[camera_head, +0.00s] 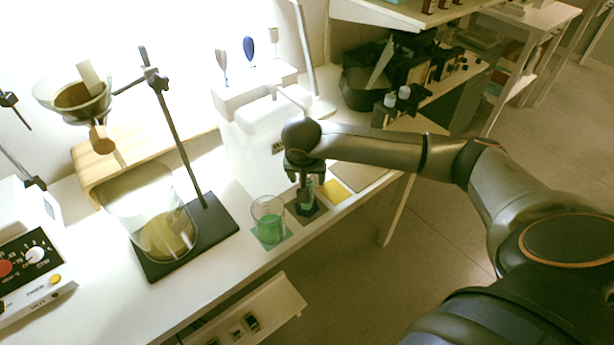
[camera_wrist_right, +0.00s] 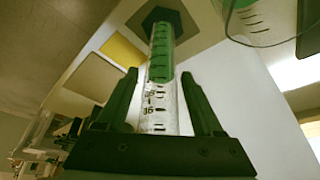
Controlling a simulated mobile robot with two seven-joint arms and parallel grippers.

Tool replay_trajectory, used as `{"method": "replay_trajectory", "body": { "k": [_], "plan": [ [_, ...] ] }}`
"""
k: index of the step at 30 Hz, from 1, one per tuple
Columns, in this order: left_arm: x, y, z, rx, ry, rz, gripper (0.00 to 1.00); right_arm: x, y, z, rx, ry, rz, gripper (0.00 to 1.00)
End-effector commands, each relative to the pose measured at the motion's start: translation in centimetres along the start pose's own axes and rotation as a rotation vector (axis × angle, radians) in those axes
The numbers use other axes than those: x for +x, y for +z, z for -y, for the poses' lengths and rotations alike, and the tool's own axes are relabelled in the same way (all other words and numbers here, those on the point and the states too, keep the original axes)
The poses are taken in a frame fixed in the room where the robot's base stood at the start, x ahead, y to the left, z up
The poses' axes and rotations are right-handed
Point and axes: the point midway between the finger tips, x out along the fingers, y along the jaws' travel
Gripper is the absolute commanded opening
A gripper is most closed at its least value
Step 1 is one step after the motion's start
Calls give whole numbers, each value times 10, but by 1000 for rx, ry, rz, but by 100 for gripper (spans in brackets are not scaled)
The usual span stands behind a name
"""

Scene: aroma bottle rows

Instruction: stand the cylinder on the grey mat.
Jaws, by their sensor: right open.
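The cylinder (camera_head: 308,198) is a clear graduated tube with green liquid and a dark hexagonal foot. It stands upright on a dark grey mat (camera_head: 321,209) near the table's front edge. In the right wrist view the cylinder (camera_wrist_right: 161,62) runs up between the fingers, and its foot rests on a mat that looks brownish (camera_wrist_right: 190,42). My right gripper (camera_head: 304,181) is above the mat, around the upper part of the cylinder. Its fingers (camera_wrist_right: 159,80) are open, one on each side of the tube. My left gripper is not in view.
A beaker of green liquid (camera_head: 269,229) stands close left of the cylinder on a green mat. A yellow mat (camera_head: 337,191) lies to the right, bare. A black stand base (camera_head: 215,222) and a large beaker (camera_head: 165,235) are farther left.

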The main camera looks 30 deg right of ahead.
Motion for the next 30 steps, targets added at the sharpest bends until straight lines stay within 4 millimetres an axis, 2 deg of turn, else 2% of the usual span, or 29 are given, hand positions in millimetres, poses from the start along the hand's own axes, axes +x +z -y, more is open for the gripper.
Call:
{"method": "replay_trajectory", "body": {
  "k": [5, 9, 22, 27, 30],
  "plan": [
    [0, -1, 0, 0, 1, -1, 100, -1, 0, 0, 0, 0, 0, 68],
    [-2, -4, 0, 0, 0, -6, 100, -10, -2, 1, 0, -2, -2, 68],
    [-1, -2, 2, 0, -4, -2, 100, -97, -2, 1, 0, -4, -4, 68],
    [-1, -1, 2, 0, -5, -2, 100, -117, -2, 1, 1, -2, -1, 68],
    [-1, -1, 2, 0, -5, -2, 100, -122, -2, 0, 1, 0, -1, 68]
  ]
}}
